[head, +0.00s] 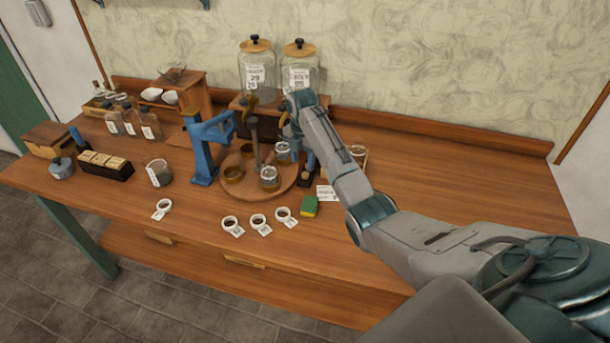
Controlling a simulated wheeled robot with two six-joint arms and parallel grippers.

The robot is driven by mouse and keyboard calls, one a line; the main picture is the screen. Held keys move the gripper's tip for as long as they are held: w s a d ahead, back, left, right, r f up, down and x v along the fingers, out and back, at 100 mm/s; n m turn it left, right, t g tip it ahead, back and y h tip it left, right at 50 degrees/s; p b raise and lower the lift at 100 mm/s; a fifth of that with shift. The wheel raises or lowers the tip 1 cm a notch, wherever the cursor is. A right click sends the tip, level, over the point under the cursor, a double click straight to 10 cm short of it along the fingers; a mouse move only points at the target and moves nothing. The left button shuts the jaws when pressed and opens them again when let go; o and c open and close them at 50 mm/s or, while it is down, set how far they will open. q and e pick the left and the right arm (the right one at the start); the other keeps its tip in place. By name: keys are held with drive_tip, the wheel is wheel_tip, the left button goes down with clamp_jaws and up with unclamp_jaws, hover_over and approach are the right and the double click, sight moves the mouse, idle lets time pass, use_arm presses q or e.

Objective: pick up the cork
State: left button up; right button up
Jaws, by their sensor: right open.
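I cannot make out a cork for certain; it is too small to tell or hidden. My right arm comes in from the lower right and reaches over the bench. My right gripper (291,122) is at its far end, open, above the back right of the round wooden turntable (240,197) and in front of the glass jars. Its fingertips are hard to see against the clutter, and I see nothing held. The forearm hides part of the bench behind it. My left gripper is not in view.
Two lidded glass jars (257,70) stand on a wooden stand at the back. A blue press (203,150) stands left of the turntable, which holds several small jars. Several ring tags and a green-yellow sponge (309,206) lie in front. The bench's right side (470,185) is clear.

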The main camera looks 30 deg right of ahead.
sight(305, 174)
drive_tip(key=shift+d+f+p, duration=0.15)
drive_tip(key=shift+f+p, duration=0.2)
drive_tip(key=shift+f, duration=0.05)
drive_tip(key=f, duration=0.1)
drive_tip(key=f+p, duration=0.1)
drive_tip(key=f, duration=0.1)
drive_tip(key=shift+s+d+f, duration=0.1)
drive_tip(key=shift+d+f, duration=0.15)
drive_tip(key=shift+f, duration=0.45)
drive_tip(key=shift+c, duration=0.5)
clamp_jaws()
